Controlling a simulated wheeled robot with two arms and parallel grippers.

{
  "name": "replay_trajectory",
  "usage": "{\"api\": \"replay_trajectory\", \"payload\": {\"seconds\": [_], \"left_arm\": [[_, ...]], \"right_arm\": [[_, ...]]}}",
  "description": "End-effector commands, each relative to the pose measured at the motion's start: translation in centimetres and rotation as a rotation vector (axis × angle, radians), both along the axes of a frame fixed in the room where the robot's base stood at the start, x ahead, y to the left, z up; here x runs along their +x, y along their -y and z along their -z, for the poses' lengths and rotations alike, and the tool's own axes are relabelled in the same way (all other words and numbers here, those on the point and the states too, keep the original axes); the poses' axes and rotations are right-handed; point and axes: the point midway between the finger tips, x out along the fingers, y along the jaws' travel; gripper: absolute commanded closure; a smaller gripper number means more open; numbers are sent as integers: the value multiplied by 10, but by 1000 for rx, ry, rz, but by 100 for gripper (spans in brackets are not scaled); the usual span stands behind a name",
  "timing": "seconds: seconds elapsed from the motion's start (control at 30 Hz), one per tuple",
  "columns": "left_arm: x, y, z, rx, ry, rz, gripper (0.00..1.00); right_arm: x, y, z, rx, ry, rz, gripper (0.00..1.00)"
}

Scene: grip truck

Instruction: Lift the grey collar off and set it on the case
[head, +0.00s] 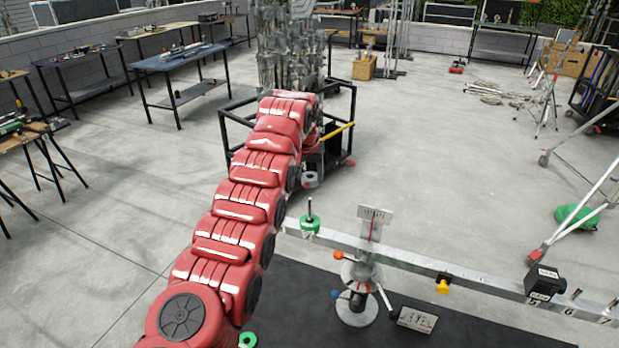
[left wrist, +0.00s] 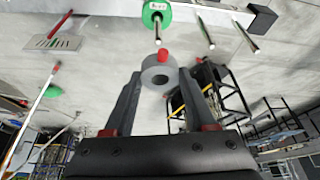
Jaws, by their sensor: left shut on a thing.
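The grey collar (head: 311,180) is a short ring with a red knob. My left gripper (head: 312,164) is shut on it; the left wrist view shows the collar (left wrist: 158,76) between the fingers. It hangs above and apart from an upright metal peg (head: 309,206). The peg rises from a green disc (head: 309,223) at the left end of a pale beam (head: 410,259). A dark flat surface (head: 290,290) lies below the beam; I cannot tell whether it is the case. My right gripper is out of view.
The beam rests on a stand (head: 357,290) with orange and blue knobs. A black weight (head: 543,283) and a yellow knob (head: 442,287) are on the beam. A green ring (head: 248,340) and a label plate (head: 416,320) lie below. A black-framed cart (head: 226,135) stands behind.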

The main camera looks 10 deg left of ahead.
Motion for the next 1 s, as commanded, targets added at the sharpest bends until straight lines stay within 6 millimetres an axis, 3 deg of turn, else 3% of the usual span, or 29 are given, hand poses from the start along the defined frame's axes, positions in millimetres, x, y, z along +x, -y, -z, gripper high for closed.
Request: {"api": "replay_trajectory", "payload": {"seconds": [1.0], "left_arm": [[0, 0, -70, 0, 0, 0, 100]], "right_arm": [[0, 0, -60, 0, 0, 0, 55]]}}
